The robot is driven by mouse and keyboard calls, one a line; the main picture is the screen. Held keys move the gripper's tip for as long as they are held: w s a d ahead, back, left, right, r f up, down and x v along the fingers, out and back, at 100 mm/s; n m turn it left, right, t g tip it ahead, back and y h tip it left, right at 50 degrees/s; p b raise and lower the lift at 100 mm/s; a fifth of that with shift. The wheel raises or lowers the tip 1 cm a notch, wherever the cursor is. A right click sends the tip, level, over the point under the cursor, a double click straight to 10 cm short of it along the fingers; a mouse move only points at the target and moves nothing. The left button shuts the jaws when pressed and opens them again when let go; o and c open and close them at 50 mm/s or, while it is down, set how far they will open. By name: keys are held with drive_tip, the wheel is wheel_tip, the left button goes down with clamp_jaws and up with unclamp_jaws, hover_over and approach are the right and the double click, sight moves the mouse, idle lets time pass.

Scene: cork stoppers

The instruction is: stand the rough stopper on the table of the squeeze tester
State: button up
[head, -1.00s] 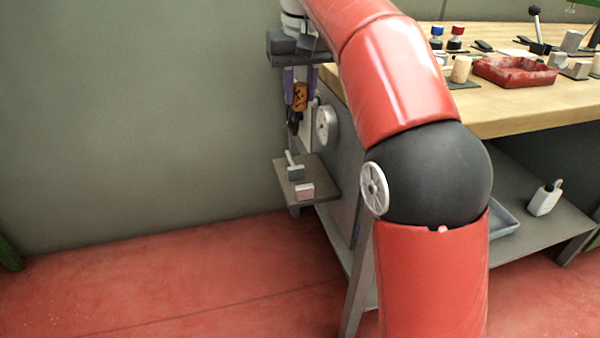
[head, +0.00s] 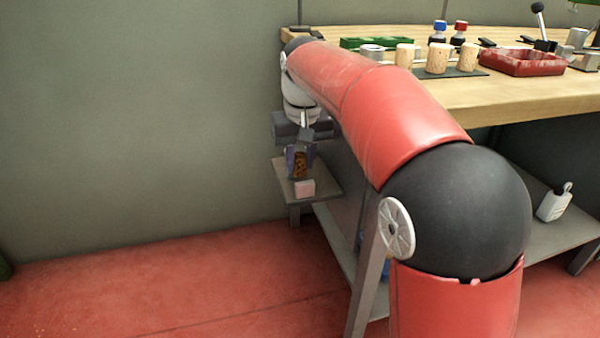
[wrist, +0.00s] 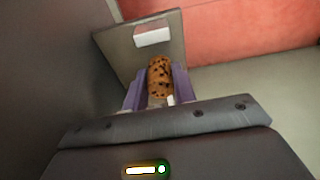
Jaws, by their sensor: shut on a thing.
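The rough stopper (head: 299,163), brown cork with dark spots, is held upright between the purple fingers of my gripper (head: 300,165). In the wrist view the stopper (wrist: 160,77) sits between both fingers (wrist: 158,88). The gripper is shut on it, over a low grey plate (head: 325,188) at the bench's left end, which looks like the squeeze tester's table. The plate also shows in the wrist view (wrist: 122,50). I cannot tell whether the stopper touches it. The tester's dial and the rest of it are hidden behind my arm and gripper.
A small pinkish-white block (head: 304,188) lies on the plate near the stopper; it shows in the wrist view (wrist: 153,33). The wooden bench (head: 450,105) holds several pale corks (head: 437,59) and a red tray (head: 522,63). A wall stands behind; the red floor at left is clear.

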drive_tip(key=shift+f, duration=1.4)
drive_tip(key=shift+f+b, duration=0.1)
drive_tip(key=shift+b, duration=0.2)
drive_tip(key=o, duration=0.9)
drive_tip(key=r+p, duration=0.1)
drive_tip(key=r, duration=0.3)
drive_tip(key=s+r+p, duration=0.1)
drive_tip(key=r, duration=0.3)
drive_tip(key=r+p, duration=0.1)
drive_tip(key=r, duration=0.3)
drive_tip(key=shift+s+d+r, duration=0.1)
drive_tip(key=shift+s+d, duration=0.15)
drive_tip(key=shift+s, duration=0.1)
